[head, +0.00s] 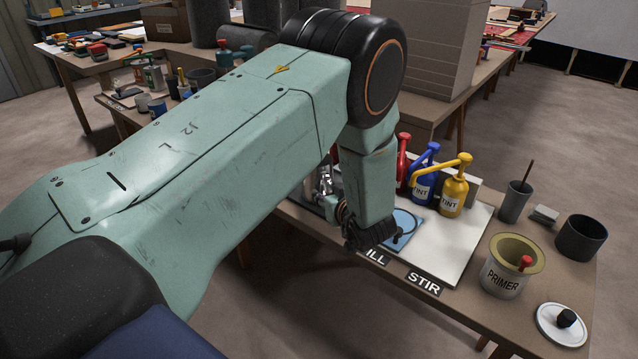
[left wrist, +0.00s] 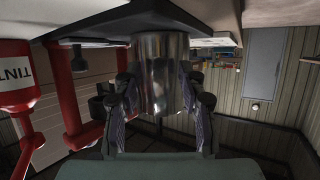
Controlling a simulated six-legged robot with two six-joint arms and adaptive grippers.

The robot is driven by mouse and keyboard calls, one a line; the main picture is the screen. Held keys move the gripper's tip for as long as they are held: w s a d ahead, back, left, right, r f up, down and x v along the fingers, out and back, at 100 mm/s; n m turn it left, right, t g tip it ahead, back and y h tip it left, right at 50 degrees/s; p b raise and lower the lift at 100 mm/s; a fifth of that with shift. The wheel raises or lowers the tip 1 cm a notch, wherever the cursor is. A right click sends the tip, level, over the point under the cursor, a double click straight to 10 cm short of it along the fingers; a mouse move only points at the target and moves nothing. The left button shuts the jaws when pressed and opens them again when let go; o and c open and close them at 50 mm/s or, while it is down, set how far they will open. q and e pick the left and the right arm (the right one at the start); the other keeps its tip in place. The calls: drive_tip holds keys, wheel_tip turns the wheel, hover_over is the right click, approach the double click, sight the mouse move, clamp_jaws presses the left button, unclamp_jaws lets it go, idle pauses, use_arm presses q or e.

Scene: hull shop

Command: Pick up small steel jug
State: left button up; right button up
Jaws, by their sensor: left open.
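The small steel jug (left wrist: 161,62) fills the upper middle of the left wrist view, which is upside down. It is shiny and cylindrical. My left gripper (left wrist: 158,98) is open, with its ribbed fingers on either side of the jug; I cannot tell whether they touch it. In the head view a bit of shiny metal, likely the jug (head: 325,180), shows beside my left forearm, mostly hidden. The left gripper (head: 338,208) is there low at the table's front edge, largely covered by my wrist. My right gripper is not in view.
Red (head: 402,165), blue (head: 423,180) and yellow (head: 454,190) tint pump bottles stand close to the right on a white board (head: 455,245). A blue mat (head: 405,228) lies by my wrist. A primer pot (head: 505,272) and a dark cup (head: 580,238) stand further right.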

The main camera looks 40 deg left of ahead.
use_arm(q)
drive_tip(key=shift+c, duration=0.4)
clamp_jaws()
drive_tip(key=shift+r, duration=0.1)
